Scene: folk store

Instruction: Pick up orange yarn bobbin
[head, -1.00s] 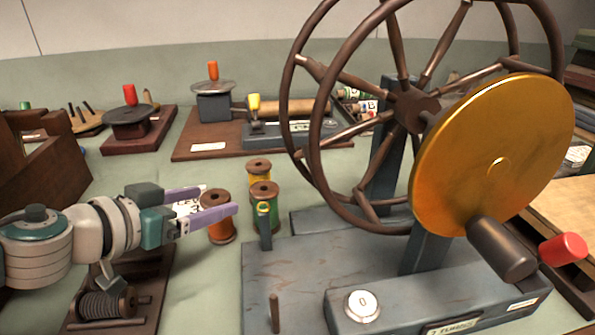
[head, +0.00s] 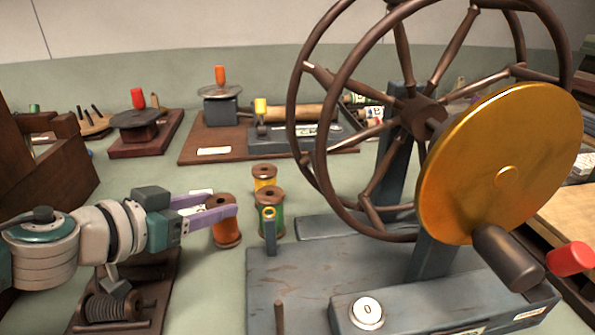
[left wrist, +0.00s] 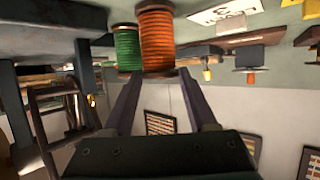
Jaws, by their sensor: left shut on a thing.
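The orange yarn bobbin (head: 226,233) stands upright on the green table in the head view, with brown flanges. My left gripper (head: 222,203) reaches it from the left, its purple fingers at the upper part of the bobbin, shut on it. The near finger hides part of the bobbin. In the left wrist view the orange bobbin (left wrist: 156,40) shows upside down between the fingertips (left wrist: 158,80). A green bobbin (head: 268,222) stands close to its right and also shows in the left wrist view (left wrist: 128,48). My right gripper is not in view.
A yellow bobbin (head: 264,181) stands behind the green one. A large spinning wheel (head: 420,118) on a grey base (head: 290,285) fills the right. A thread spool on a wooden stand (head: 112,305) lies below my left arm. The table behind the bobbins is partly clear.

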